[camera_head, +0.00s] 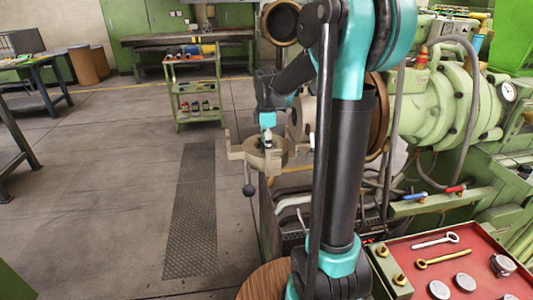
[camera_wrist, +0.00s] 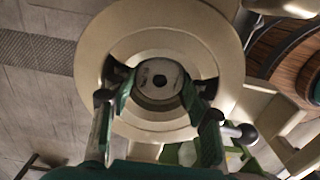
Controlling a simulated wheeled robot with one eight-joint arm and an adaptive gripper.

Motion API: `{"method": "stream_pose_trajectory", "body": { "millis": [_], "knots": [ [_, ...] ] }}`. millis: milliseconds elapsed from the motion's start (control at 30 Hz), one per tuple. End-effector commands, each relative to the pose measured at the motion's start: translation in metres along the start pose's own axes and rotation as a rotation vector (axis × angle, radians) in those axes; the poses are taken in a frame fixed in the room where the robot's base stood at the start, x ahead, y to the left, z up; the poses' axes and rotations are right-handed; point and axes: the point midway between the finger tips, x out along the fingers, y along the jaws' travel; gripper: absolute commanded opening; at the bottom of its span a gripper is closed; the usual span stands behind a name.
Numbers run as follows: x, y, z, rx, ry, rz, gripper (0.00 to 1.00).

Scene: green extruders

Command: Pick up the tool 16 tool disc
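In the wrist view a small pale grey disc (camera_wrist: 161,76) with a dark central hole sits inside a wide beige ring (camera_wrist: 215,40). It seems to be the tool disc; I cannot read a number on it. My gripper's (camera_wrist: 157,88) two green fingers reach into the ring, one at each side of the disc. They are close to its edges, but I cannot tell whether they touch it. In the head view my gripper (camera_head: 267,138) points down over the ring fixture (camera_head: 278,158). The disc is not clearly visible there.
A green extruder machine (camera_head: 455,100) fills the right side. A red-topped tray (camera_head: 395,253) with wrenches and several metal discs is at lower right. A lever with a dark knob (camera_head: 248,190) hangs beside the fixture. A green shelf cart (camera_head: 193,90) stands behind; left floor is open.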

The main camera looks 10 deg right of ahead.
Motion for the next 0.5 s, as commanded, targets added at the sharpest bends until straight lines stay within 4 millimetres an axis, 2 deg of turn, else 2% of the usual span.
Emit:
{"method": "stream_pose_trajectory", "body": {
  "millis": [33, 267, 500],
  "knots": [
    [-0.0001, 0.0000, 0.0000, 0.000, 0.000, 0.000, 0.31],
    [-0.0001, 0.0000, 0.0000, 0.000, 0.000, 0.000, 0.03],
    [-0.0007, 0.0000, 0.0000, 0.000, 0.000, 0.000, 0.02]
  ]
}}
